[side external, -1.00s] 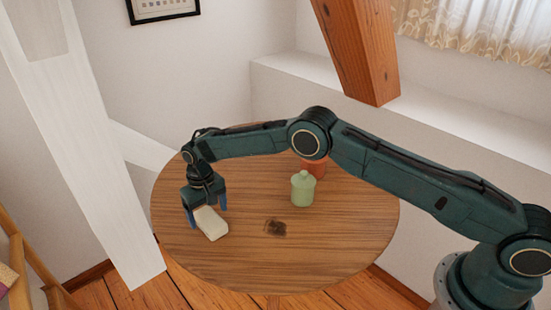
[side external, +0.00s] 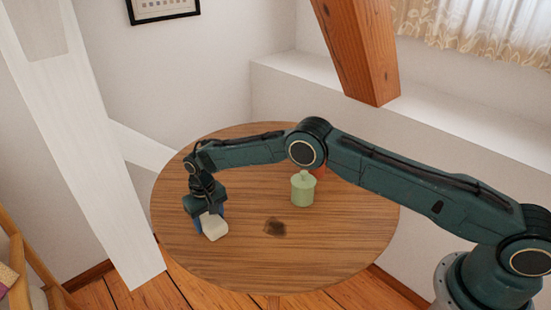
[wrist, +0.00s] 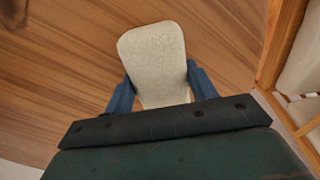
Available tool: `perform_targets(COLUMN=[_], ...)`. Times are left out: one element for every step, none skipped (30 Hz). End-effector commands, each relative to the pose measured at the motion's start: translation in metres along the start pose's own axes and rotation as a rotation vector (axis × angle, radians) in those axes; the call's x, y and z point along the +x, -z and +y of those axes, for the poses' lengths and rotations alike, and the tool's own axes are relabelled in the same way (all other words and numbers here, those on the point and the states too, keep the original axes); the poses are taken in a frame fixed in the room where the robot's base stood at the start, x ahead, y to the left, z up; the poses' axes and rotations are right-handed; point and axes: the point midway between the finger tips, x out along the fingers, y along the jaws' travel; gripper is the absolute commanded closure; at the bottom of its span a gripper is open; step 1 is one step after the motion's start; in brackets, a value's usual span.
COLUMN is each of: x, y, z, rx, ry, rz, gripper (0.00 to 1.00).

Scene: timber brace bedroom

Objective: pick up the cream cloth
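The cream cloth (side external: 214,227) is a folded, thick block near the left front of the round wooden table. It also fills the middle of the wrist view (wrist: 155,60), with a fine pattern on its top. My gripper (side external: 210,220) points down over its near-arm end. In the wrist view, the blue fingers of my gripper (wrist: 161,88) press against the cloth's two sides, so it is shut on the cloth. The end of the cloth under the gripper body is hidden. I cannot tell any gap between cloth and table.
A pale green lidded jar (side external: 303,188) stands right of the cloth. An orange-red object (side external: 319,170) behind it is mostly hidden by my arm. A dark stain (side external: 275,227) marks the round table (side external: 290,265). A white brace (side external: 85,150) rises left of the table.

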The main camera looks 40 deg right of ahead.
Motion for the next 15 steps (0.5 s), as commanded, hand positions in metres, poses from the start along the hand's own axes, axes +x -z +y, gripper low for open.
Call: perform_targets(x=[0.0000,0.0000,0.0000,-0.0002,-0.0002,-0.0002,-0.0002,-0.0002,-0.0003,-0.0005,-0.0008,-0.0015,-0.0023,-0.0033,-0.0051], y=[0.0000,-0.0001,-0.0001,0.0001,0.0001,0.0001,0.0001,0.0001,0.0001,0.0001,0.0001,0.0002,0.0002,0.0003,0.0004], z=[0.0002,0.0002,0.0002,0.0001,0.0001,0.0001,0.0001,0.0001,0.0001,0.0001,0.0001,0.0001,0.0001,0.0001,0.0000], rx=[0.000,0.000,0.000,0.000,0.000,0.000,0.000,0.000,0.000,0.000,0.000,0.000,0.000,0.000,0.000], ry=[0.000,0.000,0.000,0.000,0.000,0.000,0.000,0.000,0.000,0.000,0.000,0.000,0.000,0.000,0.000], rz=[0.000,0.000,0.000,0.000,0.000,0.000,0.000,0.000,0.000,0.000,0.000,0.000,0.001,0.001,0.001], gripper=[0.59,0.65,0.67,0.67,0.67,0.67,0.67,0.67,0.67,0.67,0.67,0.67,0.67,0.67,0.67])
